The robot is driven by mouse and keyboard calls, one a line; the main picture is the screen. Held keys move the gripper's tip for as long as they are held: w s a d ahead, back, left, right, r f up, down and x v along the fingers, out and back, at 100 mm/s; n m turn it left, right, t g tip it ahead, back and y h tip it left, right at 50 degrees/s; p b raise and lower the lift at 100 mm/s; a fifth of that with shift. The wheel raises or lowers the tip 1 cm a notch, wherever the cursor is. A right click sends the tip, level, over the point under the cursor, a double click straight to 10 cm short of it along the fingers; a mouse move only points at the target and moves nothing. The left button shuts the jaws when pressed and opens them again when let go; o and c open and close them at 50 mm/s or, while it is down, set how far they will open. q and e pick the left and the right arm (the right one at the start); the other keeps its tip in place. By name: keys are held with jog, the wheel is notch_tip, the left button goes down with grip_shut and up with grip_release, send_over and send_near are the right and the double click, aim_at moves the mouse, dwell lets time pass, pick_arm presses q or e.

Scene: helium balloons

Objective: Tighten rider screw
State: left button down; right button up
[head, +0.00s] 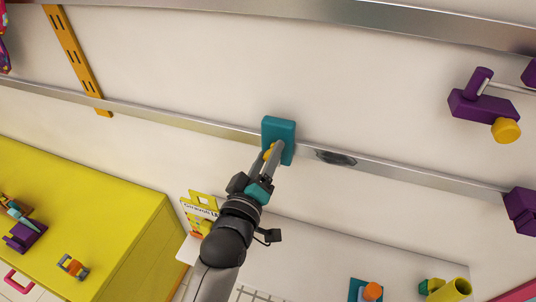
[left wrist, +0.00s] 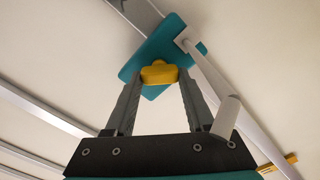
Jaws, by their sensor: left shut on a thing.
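The teal rider (head: 279,137) sits on the metal rail (head: 385,169) that runs across the pale wall. It also shows in the left wrist view (left wrist: 135,62), with a white rod (left wrist: 205,68) coming off it. The yellow screw (left wrist: 159,73) is on the rider's near side. My left gripper (head: 272,152) reaches up to the rider from below. In the left wrist view its two fingers (left wrist: 159,80) stand on either side of the yellow screw and are shut on it. My right gripper is not in view.
A yellow cabinet (head: 90,215) stands at the lower left with small coloured parts on it. A purple bracket with a yellow knob (head: 506,130) is at the upper right. A dark oval mark (head: 336,158) lies on the rail right of the rider. An orange slotted strip (head: 76,55) hangs at upper left.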

pick_arm(q)
jog(key=shift+r+m+p, duration=0.15)
jog(key=shift+m+p, duration=0.95)
jog(key=shift+p, duration=0.1)
jog(key=m+p, duration=0.2)
jog(key=shift+d+m, duration=0.1)
jog(key=shift+m, duration=0.2)
jog(key=shift+m+p, duration=0.85)
jog(key=shift+m, duration=0.25)
jog(key=shift+d+m+p, duration=0.1)
jog(key=shift+m+p, duration=0.45)
jog(key=shift+m, duration=0.55)
jog(key=shift+c, duration=1.2)
grip_release()
jog(key=shift+s, duration=0.1)
